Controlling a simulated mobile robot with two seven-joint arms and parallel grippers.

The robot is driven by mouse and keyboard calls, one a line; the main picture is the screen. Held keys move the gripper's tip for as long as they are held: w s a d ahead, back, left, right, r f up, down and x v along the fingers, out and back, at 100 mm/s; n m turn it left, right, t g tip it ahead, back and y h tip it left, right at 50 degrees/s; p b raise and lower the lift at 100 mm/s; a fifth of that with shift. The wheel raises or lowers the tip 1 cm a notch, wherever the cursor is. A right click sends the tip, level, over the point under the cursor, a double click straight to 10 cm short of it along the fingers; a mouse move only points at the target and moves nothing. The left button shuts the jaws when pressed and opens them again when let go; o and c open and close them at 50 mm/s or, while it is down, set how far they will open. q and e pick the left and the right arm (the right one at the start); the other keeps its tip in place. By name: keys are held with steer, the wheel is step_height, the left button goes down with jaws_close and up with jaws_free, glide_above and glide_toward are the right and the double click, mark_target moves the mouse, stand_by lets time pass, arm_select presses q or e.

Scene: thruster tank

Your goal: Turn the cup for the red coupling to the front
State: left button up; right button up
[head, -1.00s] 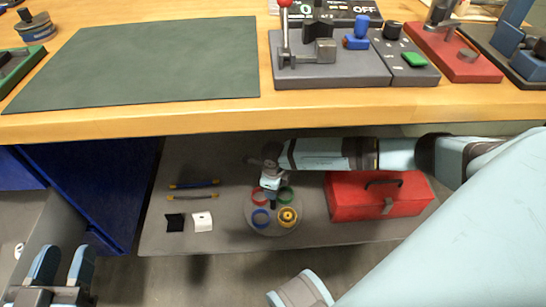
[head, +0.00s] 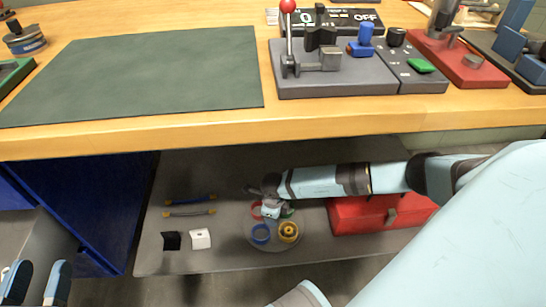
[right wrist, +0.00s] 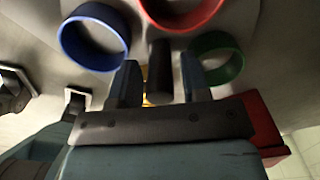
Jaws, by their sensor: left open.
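A round grey turntable (head: 275,243) on the low shelf carries a red ring cup (head: 257,210), a blue one (head: 261,233), a green one (head: 288,212) and a yellow one (head: 288,231) with a yellow piece in it. Red is at the back left. My right gripper (right wrist: 162,85) reaches down over the turntable; its fingers stand either side of a dark upright post (right wrist: 160,70), with gaps showing. Blue (right wrist: 93,40), red (right wrist: 182,12) and green (right wrist: 217,60) cups show around it in the right wrist view. My left gripper (head: 36,285) is open and empty at bottom left.
A red toolbox (head: 375,215) stands right of the turntable under my right arm. A black block (head: 171,240), a white block (head: 200,239) and two handled bars (head: 190,205) lie to the left. The tabletop edge (head: 200,141) overhangs the shelf.

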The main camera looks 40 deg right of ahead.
steer(key=c, duration=0.6)
steer(key=shift+n, duration=1.8)
steer(key=shift+n, duration=1.7)
